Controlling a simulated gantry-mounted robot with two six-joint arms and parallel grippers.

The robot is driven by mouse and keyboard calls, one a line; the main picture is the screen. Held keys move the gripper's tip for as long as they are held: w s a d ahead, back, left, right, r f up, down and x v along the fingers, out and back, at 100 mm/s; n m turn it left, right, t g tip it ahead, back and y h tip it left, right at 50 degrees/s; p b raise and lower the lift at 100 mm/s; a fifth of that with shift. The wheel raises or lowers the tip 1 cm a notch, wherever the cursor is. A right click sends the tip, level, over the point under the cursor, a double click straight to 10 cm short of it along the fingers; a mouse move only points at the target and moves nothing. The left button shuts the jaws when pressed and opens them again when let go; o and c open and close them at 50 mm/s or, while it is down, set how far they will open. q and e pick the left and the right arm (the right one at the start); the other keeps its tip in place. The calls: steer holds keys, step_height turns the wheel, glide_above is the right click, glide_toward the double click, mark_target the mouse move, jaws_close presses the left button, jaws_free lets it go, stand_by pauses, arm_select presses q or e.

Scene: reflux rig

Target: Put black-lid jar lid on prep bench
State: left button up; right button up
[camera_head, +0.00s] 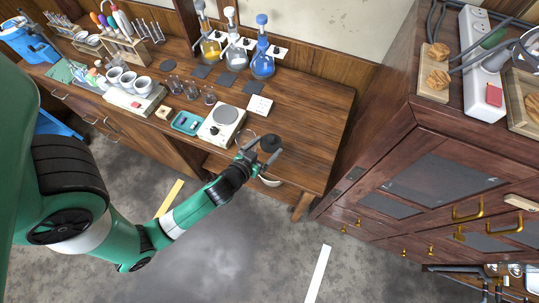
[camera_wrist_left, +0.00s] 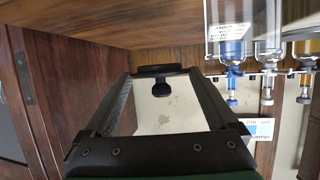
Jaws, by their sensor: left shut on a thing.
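My left gripper (camera_head: 262,153) is over the front right part of the wooden prep bench (camera_head: 315,125). It is shut on the black lid (camera_head: 271,142), a small dark round piece at the fingertips. In the left wrist view, the lid (camera_wrist_left: 160,70) spans the gap between the two fingers of the gripper (camera_wrist_left: 160,76), with a dark knob on it. The lid appears to be held above the bench top; the exact gap cannot be told. A clear round glass outline (camera_head: 244,138) shows just left of the gripper. My right gripper is not in view.
A white scale (camera_head: 222,124) and a teal tray (camera_head: 187,122) stand left of the gripper. Flasks with yellow, clear and blue (camera_head: 262,62) contents stand at the back. A dark wooden cabinet (camera_head: 420,170) rises at the right. The bench's right end is largely clear.

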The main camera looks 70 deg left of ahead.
arm_select(q)
steer(key=b, duration=0.2)
glide_above(266, 159)
steer(key=d, duration=0.1)
step_height(266, 159, down, 5)
steer(key=shift+r, duration=0.15)
steer(key=shift+f+b, duration=0.8)
steer(key=shift+f, duration=1)
